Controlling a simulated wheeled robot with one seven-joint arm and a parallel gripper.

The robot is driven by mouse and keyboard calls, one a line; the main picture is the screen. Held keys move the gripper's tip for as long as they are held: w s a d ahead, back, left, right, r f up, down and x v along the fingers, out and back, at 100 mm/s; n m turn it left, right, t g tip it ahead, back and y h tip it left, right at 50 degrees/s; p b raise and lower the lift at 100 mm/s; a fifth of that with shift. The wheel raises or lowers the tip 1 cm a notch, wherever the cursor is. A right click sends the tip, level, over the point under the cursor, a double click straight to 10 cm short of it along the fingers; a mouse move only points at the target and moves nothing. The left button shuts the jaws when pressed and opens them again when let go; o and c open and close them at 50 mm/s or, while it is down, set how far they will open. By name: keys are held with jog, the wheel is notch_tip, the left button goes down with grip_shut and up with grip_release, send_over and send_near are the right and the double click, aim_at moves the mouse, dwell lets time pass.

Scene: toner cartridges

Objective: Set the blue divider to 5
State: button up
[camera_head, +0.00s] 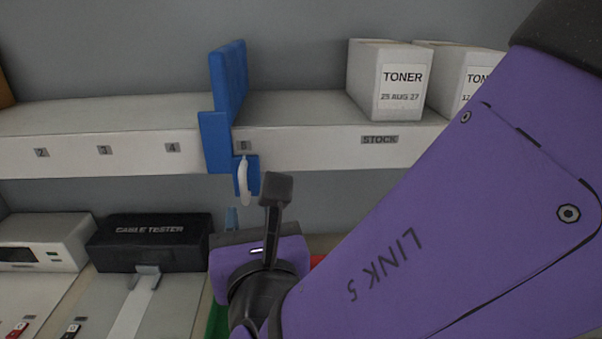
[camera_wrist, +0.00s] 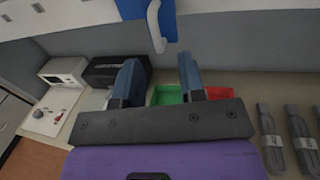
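The blue divider (camera_head: 229,85) stands upright on the shelf, between the label 4 (camera_head: 172,147) and a small label that looks like 5 (camera_head: 244,145). Its front plate hangs over the shelf edge, just left of that label. A white handle (camera_head: 243,182) hangs from its lower blue tab; the handle also shows at the top of the wrist view (camera_wrist: 156,25). My gripper (camera_wrist: 159,72) is open, its two blue fingers apart with nothing between them. In the head view it is below the handle and apart from it, mostly hidden by my wrist.
The shelf front (camera_head: 80,158) carries labels 2, 3, 4 and STOCK. Two white toner boxes (camera_head: 385,80) stand right of the divider. Below are a black cable tester (camera_head: 150,243), a white device (camera_head: 45,240), green (camera_wrist: 168,95) and red (camera_wrist: 219,93) bins, and bundled cables (camera_wrist: 300,135).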

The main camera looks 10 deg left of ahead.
jog(key=shift+v, duration=1.45)
